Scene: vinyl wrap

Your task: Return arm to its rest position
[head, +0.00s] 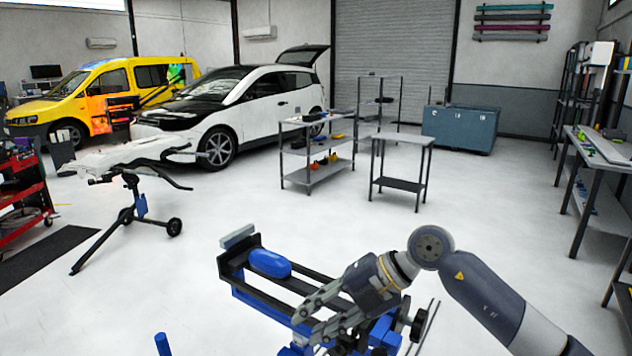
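My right gripper (306,327) reaches in from the lower right and points down to the left. Its two grey fingers are apart, and nothing shows between them. It appears in front of a black and blue frame (232,272), partly covering it; I cannot tell whether they touch. A blue rounded object (269,263) lies on the frame's left part. My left gripper is not in view.
A wheeled black stand (128,205) holds a white covered panel (120,157) at left. A white car (245,100) and yellow van (100,95) stand behind. A metal table (402,139) and shelf (315,165) stand mid-room. A workbench (600,150) lines the right. Open floor lies between.

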